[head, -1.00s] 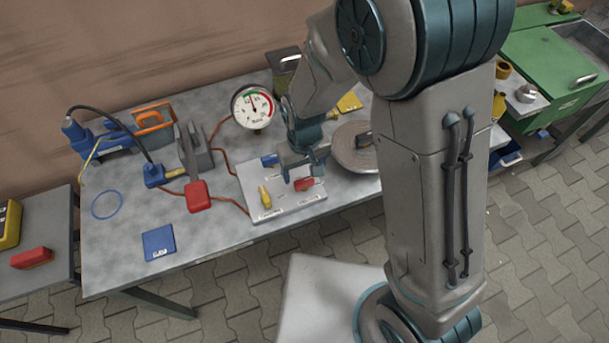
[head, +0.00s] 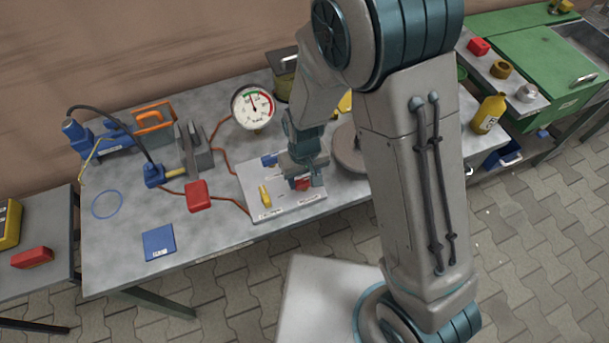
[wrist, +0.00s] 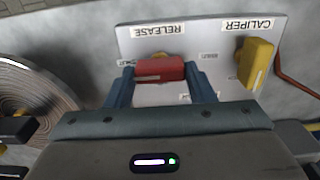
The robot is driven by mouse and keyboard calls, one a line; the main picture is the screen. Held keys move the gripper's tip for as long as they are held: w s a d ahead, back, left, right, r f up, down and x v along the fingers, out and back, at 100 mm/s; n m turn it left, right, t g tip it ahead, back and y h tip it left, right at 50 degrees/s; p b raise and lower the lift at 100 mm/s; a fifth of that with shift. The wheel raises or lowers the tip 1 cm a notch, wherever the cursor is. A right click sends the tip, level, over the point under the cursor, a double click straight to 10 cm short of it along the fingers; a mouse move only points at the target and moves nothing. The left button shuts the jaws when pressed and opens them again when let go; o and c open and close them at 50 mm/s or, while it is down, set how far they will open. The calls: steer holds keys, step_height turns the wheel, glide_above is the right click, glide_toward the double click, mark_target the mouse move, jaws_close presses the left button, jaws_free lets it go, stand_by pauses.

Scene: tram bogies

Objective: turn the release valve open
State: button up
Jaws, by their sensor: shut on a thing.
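The release valve has a red handle (wrist: 160,69) on a pale panel (wrist: 205,32) marked RELEASE and CALIPER. The handle lies sideways across the wrist view, between the two blue fingers of my gripper (wrist: 161,78), which is shut on it. In the head view my gripper (head: 305,178) is down at the panel, and the red handle (head: 302,185) is mostly hidden behind the fingers. The yellow caliper handle (wrist: 255,63) stands beside it, apart from my gripper, and also shows in the head view (head: 265,196).
A round pressure gauge (head: 253,107) stands behind the panel. A coiled disc (head: 349,150) lies to the right, partly behind my arm. A red block (head: 197,196), a blue pump (head: 105,137) and a blue card (head: 159,243) are on the left of the bench.

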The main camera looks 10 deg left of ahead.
steer(key=shift+n, duration=0.3)
steer(key=n+b, duration=0.2)
steer(key=n, duration=0.1)
steer(key=shift+w+f+n, duration=0.1)
steer(key=shift+n, duration=0.2)
steer(key=n+b, duration=0.1)
steer(key=n, duration=0.3)
steer(key=shift+n, duration=0.3)
steer(key=n+p, duration=0.1)
steer(key=n, duration=0.3)
steer(key=shift+r, duration=0.2)
steer(key=shift+n+p, duration=0.75)
steer(key=shift+n, duration=1.75)
steer(key=o, duration=1)
